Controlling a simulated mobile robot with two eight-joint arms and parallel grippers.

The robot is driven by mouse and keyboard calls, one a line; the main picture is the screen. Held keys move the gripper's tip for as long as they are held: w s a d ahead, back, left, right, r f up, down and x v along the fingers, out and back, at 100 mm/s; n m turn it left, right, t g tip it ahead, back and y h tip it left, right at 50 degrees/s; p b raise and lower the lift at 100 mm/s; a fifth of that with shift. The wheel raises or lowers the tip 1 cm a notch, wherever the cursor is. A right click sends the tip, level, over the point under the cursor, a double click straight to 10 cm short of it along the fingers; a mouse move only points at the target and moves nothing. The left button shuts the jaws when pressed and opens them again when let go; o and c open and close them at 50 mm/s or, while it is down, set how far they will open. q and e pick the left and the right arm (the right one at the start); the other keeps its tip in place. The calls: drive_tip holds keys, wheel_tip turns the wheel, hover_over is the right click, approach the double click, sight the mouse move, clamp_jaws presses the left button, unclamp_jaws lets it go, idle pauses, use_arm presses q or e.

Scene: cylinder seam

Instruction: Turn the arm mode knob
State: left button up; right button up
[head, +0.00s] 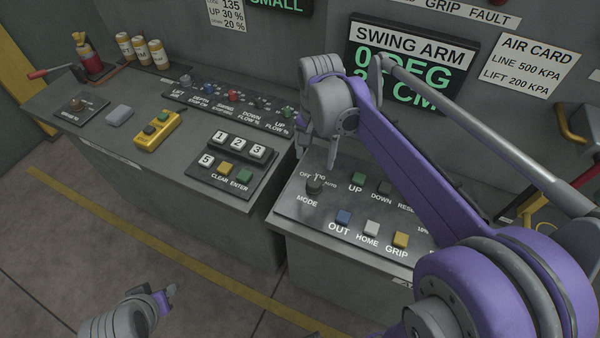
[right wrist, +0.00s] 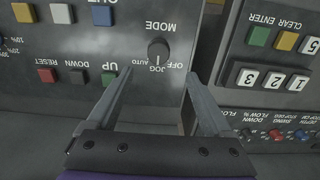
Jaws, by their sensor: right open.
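The black round mode knob (head: 314,186) sits on the swing arm control panel (head: 292,212), above the word MODE, with OFF, JOG and AUTO marked around it. In the right wrist view the knob (right wrist: 158,50) appears upside down, and its white line appears to point at JOG. My right gripper (head: 318,155) is open and empty, just above and behind the knob in the head view. In the right wrist view its fingers (right wrist: 157,77) straddle the knob's line but stop short of it, not touching. My left gripper (head: 168,298) hangs low over the floor; its finger gap is unclear.
Beside the knob are the UP button (head: 358,179), OUT button (head: 343,217) and HOME button (head: 371,227). A keypad (head: 225,168) stands on the left console. A yellow pendant (head: 158,131) lies farther left. The SWING ARM display (head: 405,70) is on the wall behind.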

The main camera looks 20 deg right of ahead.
sight(314, 181)
wheel_tip(314, 181, down, 10)
drive_tip(key=shift+s+r+b, duration=0.1)
drive_tip(key=shift+s+b, duration=0.05)
drive_tip(key=shift+b, duration=0.15)
clamp_jaws()
idle(0.4)
